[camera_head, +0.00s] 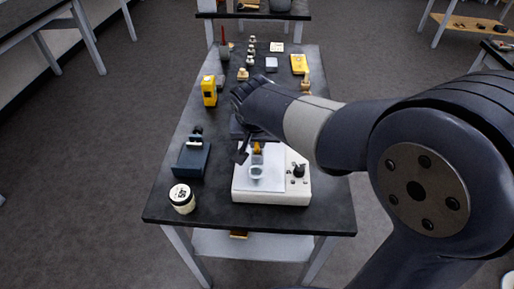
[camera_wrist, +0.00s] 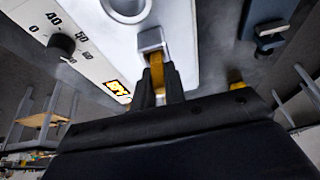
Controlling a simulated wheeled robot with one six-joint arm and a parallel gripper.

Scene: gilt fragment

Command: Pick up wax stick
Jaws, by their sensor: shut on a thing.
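The amber wax stick (camera_wrist: 157,73) is between the two dark fingers of my gripper (camera_wrist: 160,85) in the wrist view. The fingers are shut on it. Its far end meets or overlaps a small grey block (camera_wrist: 150,38); I cannot tell whether they touch. In the head view the amber stick (camera_head: 257,148) shows just above the white hotplate (camera_head: 270,196), below my dark gripper (camera_head: 250,148). The gripper hides part of the stick and the back of the plate.
A yellow device (camera_head: 209,92) and several small items stand farther back.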

